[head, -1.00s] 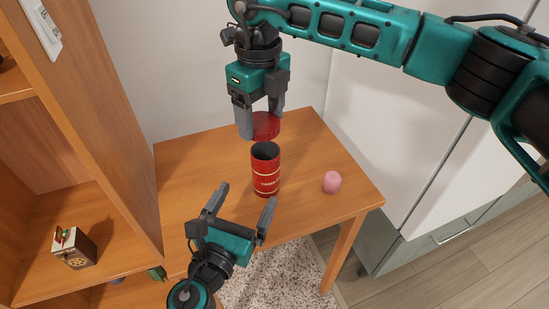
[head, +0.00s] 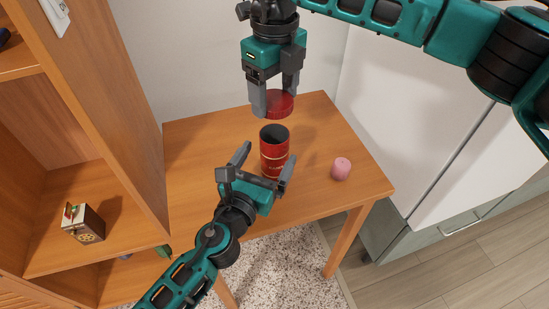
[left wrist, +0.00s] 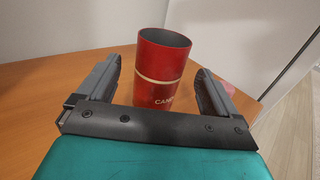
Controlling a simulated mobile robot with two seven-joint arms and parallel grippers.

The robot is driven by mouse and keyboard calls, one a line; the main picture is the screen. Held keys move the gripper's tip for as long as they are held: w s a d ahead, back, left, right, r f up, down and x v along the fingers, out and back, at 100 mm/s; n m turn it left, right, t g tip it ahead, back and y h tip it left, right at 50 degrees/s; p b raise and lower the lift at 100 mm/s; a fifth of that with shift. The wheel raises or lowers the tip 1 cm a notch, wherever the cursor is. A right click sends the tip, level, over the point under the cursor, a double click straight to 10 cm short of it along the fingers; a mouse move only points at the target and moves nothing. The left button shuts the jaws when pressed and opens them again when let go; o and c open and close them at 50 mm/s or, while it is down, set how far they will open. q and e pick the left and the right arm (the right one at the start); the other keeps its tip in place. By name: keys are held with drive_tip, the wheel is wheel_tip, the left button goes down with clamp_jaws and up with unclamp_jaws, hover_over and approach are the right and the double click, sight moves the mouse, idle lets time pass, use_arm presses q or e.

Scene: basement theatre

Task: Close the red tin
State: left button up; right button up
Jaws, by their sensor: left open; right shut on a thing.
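The red tin (head: 274,158) stands upright and uncovered on the small wooden table, its dark inside showing. It also shows in the left wrist view (left wrist: 160,68), between my left fingers. My left gripper (head: 264,165) is open on the near side of the tin, its fingers pointing at the tin from either side; I cannot tell whether they touch it. My right gripper (head: 279,103) points down and is shut on the red lid (head: 280,104). The lid is held above the tin, apart from its rim. The tin's lower part is partly hidden by my left gripper.
The wooden table (head: 210,140) also bears a pink cylindrical object (head: 341,169), right of the tin. A wooden shelf unit (head: 110,110) stands at the left, with a small decorated box (head: 83,222) on it. A white cabinet (head: 405,120) is at the right.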

use_arm(q)
drive_tip(key=x, duration=0.6)
drive_tip(key=shift+w+d, duration=0.1)
drive_tip(key=shift+w, duration=0.15)
drive_tip(key=c, duration=1.5)
use_arm(e)
hover_over(275, 128)
drive_tip(key=s, duration=0.3)
drive_tip(key=shift+w+f, duration=0.1)
drive_tip(key=shift+f, duration=2.4)
drive_tip(key=shift+f, duration=0.9)
drive_tip(key=shift+f, duration=0.55)
use_arm(q)
drive_tip(key=shift+s+d+r, duration=0.1)
use_arm(e)
drive_tip(key=shift+f, duration=0.4)
drive_tip(key=shift+r, duration=0.1)
